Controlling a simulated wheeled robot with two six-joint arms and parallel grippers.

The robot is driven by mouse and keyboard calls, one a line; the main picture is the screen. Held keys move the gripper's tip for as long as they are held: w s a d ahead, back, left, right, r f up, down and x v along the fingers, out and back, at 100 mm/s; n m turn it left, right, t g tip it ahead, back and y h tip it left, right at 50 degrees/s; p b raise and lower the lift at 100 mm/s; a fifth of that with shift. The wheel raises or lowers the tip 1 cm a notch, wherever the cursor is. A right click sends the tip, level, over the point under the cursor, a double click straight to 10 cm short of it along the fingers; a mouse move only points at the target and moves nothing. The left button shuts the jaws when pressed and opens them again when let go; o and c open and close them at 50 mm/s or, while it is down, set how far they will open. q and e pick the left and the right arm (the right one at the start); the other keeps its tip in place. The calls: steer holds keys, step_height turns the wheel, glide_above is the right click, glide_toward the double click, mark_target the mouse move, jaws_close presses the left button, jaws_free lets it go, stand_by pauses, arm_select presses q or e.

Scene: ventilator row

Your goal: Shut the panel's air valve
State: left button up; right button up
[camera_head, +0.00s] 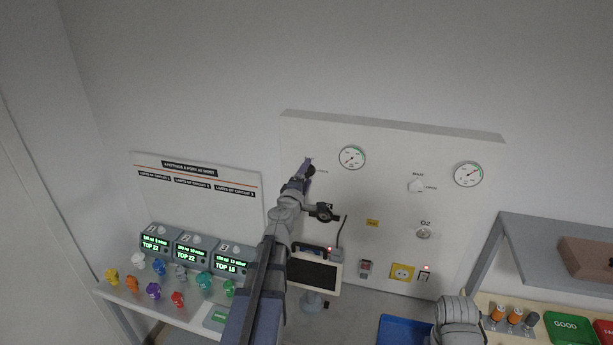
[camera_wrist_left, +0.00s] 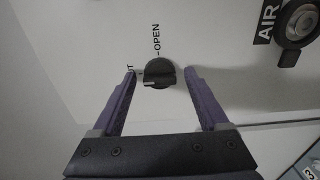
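The white wall panel (camera_head: 390,140) carries the air valve, a black knob (camera_wrist_left: 160,72) in the left wrist view. An OPEN label (camera_wrist_left: 156,40) is above it there, and a second label left of it is partly covered by a finger. I cannot tell which mark the knob points at. My left gripper (camera_wrist_left: 160,78) is open, one purple finger on each side of the knob, with a visible gap on both sides. In the head view the left gripper (camera_head: 308,168) is at the panel's upper left and mostly hides the knob. My right gripper is not in view.
An AIR outlet (camera_wrist_left: 300,22) is near the valve. Two gauges (camera_head: 352,157) and a white valve knob (camera_head: 417,186) above the O2 outlet (camera_head: 424,232) are on the panel. Ventilators (camera_head: 197,251) and coloured fittings (camera_head: 153,290) stand left; a blue tray (camera_head: 396,330) is below.

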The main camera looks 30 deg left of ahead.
arm_select(q)
steer(key=shift+s, duration=0.1)
steer(key=v, duration=0.7)
steer(key=shift+s, duration=0.3)
stand_by(0.3)
